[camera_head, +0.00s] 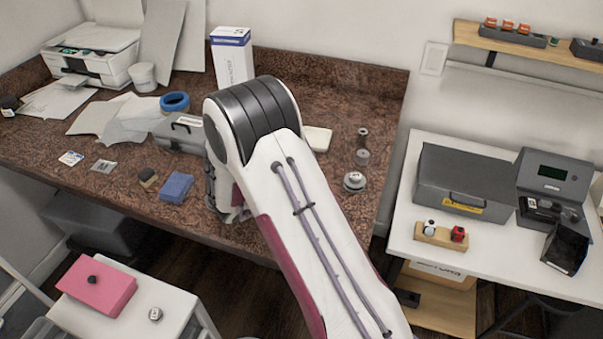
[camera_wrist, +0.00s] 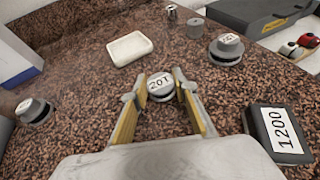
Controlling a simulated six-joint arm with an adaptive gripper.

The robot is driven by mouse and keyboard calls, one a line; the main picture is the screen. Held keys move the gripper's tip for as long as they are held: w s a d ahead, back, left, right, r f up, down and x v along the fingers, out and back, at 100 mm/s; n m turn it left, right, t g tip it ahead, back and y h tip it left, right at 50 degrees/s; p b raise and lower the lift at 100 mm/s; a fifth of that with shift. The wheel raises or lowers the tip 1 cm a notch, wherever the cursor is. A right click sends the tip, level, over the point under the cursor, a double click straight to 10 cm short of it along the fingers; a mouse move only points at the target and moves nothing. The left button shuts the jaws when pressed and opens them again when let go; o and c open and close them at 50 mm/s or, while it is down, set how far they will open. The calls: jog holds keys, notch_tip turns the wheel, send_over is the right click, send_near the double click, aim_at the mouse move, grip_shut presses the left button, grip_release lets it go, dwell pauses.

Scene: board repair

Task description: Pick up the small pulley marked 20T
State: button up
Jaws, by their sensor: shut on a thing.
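The small pulley marked 20T (camera_wrist: 159,84) is a pale, round piece with its label facing up, in the middle of the wrist view. My gripper (camera_wrist: 157,90) has one yellow-padded finger on each side of it and is shut on it. The speckled counter is right behind the pulley; I cannot tell whether it still touches the surface. In the head view my arm hides the gripper and this pulley.
A larger labelled pulley (camera_wrist: 227,48) stands at the upper right, another (camera_wrist: 35,109) at the left. A white dish-like block (camera_wrist: 129,49) lies beyond the gripper. A dark block marked 1200 (camera_wrist: 280,136) is close on the right. Two metal cylinders (camera_wrist: 195,28) (camera_wrist: 172,13) stand behind.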

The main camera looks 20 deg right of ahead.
jog(key=shift+r, duration=4.65)
